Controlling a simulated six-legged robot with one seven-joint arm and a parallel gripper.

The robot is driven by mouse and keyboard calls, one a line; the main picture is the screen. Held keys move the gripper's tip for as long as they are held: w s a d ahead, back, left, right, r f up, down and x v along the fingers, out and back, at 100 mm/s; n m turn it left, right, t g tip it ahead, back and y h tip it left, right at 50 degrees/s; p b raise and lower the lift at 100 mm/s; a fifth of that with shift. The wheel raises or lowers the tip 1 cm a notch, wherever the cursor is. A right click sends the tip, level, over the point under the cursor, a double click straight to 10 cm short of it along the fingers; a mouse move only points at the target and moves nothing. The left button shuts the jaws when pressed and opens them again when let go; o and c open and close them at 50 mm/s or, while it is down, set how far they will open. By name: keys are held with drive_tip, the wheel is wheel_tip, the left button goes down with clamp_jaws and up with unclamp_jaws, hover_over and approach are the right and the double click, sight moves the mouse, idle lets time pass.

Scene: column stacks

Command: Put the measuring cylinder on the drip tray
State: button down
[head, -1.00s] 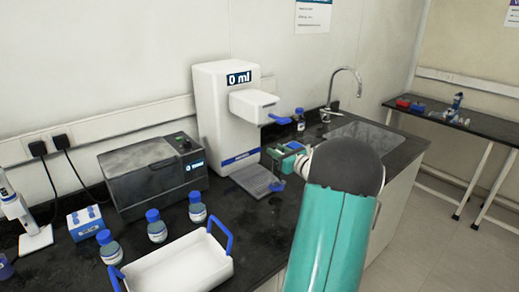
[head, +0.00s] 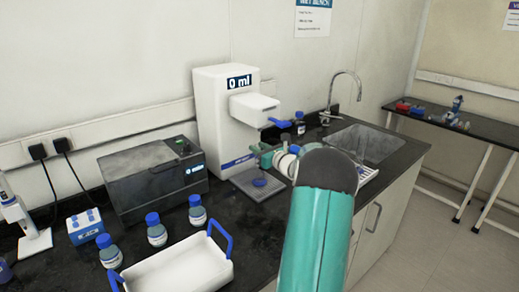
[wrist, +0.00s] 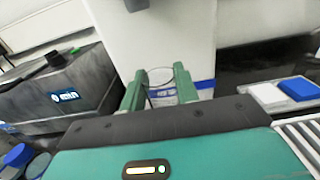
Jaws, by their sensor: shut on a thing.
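The measuring cylinder is clear and hard to make out in the head view, where its blue base (head: 260,183) shows over the drip tray. Its clear body (wrist: 162,88) shows between the fingers in the wrist view. My gripper (head: 265,157) has green fingers, also seen in the wrist view (wrist: 160,84), and is shut on the cylinder, which looks upright. The grey drip tray (head: 244,179) lies at the foot of the white dispenser (head: 220,120). I cannot tell whether the base touches the tray. My arm hides part of the bench to the right.
The dispenser's spout head (head: 254,108) overhangs the tray, with a blue lever (head: 279,123). A dark grey machine (head: 150,185) stands left. Several blue-capped bottles (head: 156,231) and a white tray with blue handles (head: 180,270) are in front. A sink (head: 365,143) is right.

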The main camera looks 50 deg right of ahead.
drive_tip(key=shift+s+f, duration=0.1)
drive_tip(key=shift+f, duration=0.05)
drive_tip(key=c, duration=1.1)
unclamp_jaws()
drive_tip(key=shift+o, duration=0.2)
